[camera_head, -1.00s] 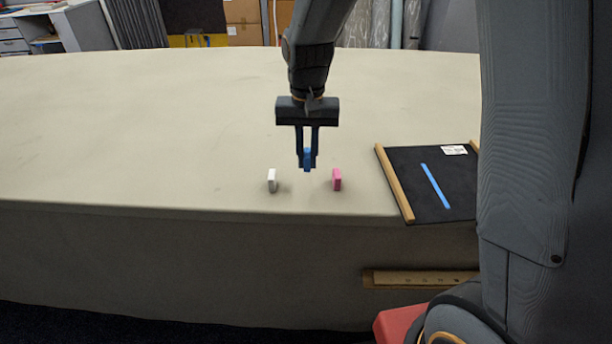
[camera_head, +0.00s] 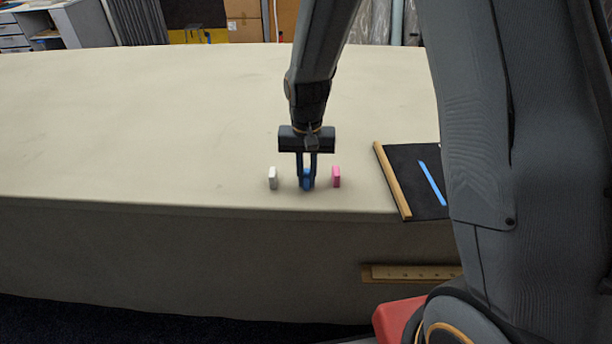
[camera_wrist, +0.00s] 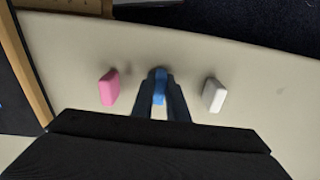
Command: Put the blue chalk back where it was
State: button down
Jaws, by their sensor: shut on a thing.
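The blue chalk (camera_head: 307,178) is upright between the fingers of my gripper (camera_head: 307,184), which is shut on it. It is at table level, between the white chalk (camera_head: 273,178) on the left and the pink chalk (camera_head: 336,177) on the right, roughly in line with them. Whether its foot touches the cloth I cannot tell. The wrist view also shows the blue chalk (camera_wrist: 160,86) between the fingertips, with the pink chalk (camera_wrist: 109,87) at left and the white chalk (camera_wrist: 214,94) at right, both standing apart from the fingers.
A black board (camera_head: 414,166) with a wooden edge and a blue stroke (camera_head: 432,183) lies right of the chalks, partly hidden by my arm. The table's front edge is close in front of the chalks. The cloth table (camera_head: 150,120) is clear to the left and behind.

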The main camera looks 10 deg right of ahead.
aim_at(306, 175)
jog(key=c, duration=1.7)
grip_release()
jog(key=shift+c, duration=0.2)
notch_tip(306, 175, up, 11)
jog(key=b, duration=0.3)
jog(key=s+d+f+n+t, duration=0.1)
jog(key=s+d+f, duration=0.3)
jog(key=s+d, duration=0.6)
jog(key=s+n, duration=0.1)
jog(key=s, duration=0.2)
jog(key=shift+s, duration=0.25)
jog(key=shift+r, duration=0.1)
